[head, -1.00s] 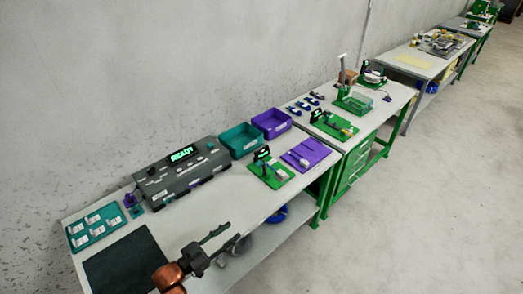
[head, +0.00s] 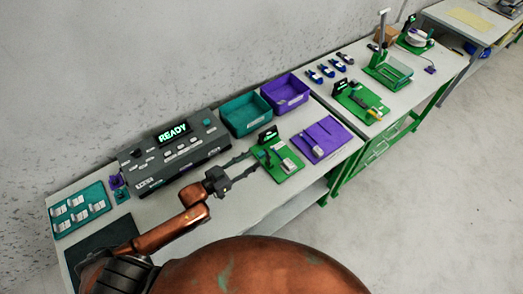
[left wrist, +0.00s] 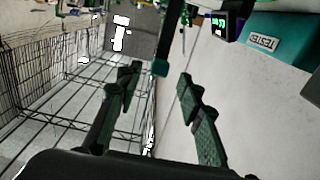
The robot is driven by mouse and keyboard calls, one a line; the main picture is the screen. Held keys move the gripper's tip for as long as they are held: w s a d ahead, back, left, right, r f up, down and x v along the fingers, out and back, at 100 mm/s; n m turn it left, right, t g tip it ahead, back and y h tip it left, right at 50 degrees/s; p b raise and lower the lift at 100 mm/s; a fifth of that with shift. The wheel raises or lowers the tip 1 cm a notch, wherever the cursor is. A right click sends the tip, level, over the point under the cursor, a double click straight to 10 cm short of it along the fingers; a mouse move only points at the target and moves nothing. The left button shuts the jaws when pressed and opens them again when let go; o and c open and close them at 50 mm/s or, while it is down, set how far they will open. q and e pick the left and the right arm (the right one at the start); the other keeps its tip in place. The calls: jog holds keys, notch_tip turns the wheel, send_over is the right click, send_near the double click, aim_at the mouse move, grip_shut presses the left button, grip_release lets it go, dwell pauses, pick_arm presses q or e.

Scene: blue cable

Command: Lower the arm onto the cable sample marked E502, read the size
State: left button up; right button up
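A green gauge stand (head: 278,158) with a small lit display and a light-coloured piece on its base stands on the near bench. A similar green stand (head: 360,103) with a display is on the second bench. I cannot read the E502 mark on any sample. My left gripper (head: 250,162) is just left of the nearer stand, above the bench, its fingers pointing at it. In the left wrist view the two fingers (left wrist: 158,82) are apart with nothing held between them. A dark display with green digits (left wrist: 218,25) shows beyond them. My right gripper is not in view.
A teal bin (head: 245,130), labelled TESTED in the left wrist view (left wrist: 280,45), and a purple bin (head: 286,105) stand behind the stand. A purple tray (head: 322,135) lies to its right. A grey console reading READY (head: 173,152) is at the left.

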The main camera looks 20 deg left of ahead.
aim_at(261, 153)
pick_arm(q)
jog(key=x, duration=0.4)
jog(key=shift+w+d, duration=0.1)
jog(key=shift+d, duration=0.1)
jog(key=shift+w+d, duration=0.3)
jog(key=shift+w, duration=0.05)
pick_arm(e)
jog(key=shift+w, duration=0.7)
pick_arm(q)
jog(key=shift+c, duration=0.7)
grip_shut()
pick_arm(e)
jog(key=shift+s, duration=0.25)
